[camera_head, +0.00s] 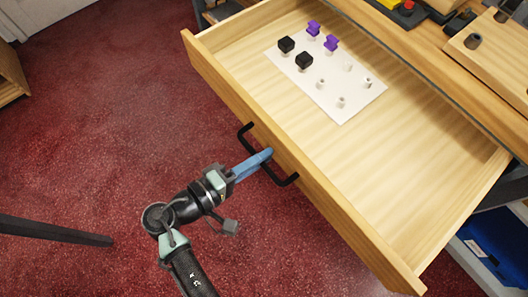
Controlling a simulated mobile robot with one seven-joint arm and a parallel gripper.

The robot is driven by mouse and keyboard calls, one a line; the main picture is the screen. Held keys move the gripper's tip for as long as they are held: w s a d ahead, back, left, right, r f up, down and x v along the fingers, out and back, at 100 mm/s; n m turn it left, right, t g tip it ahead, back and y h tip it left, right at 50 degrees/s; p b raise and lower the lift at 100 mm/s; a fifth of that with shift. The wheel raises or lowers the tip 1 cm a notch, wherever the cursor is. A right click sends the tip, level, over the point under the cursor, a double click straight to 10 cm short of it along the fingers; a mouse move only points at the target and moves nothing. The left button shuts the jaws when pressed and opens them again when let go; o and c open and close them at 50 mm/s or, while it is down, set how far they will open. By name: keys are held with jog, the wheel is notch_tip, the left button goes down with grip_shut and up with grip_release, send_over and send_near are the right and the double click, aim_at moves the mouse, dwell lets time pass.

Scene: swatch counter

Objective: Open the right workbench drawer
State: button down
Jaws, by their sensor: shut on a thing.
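The wooden workbench drawer (445,212) is pulled far out from under the bench top. Its front (356,228) carries a black bar handle (284,181). My gripper (266,155) has blue fingers and is shut on the handle near its middle. The arm reaches up to it from the lower left. Inside the drawer lies a white sheet (345,108) with two black pieces (304,61), two purple pieces (331,43) and several small white pieces (341,101) on it.
The bench top (400,40) holds a wooden block with holes (490,50) and some small dark, red and yellow items. A blue bin (495,245) stands below at the right. Red carpet (110,120) is open at the left. A dark bar (55,231) crosses the lower left.

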jog(key=c, duration=0.9)
grip_release()
jog(key=v, duration=1.3)
jog(key=shift+f+p, duration=0.1)
jog(key=shift+p, duration=0.25)
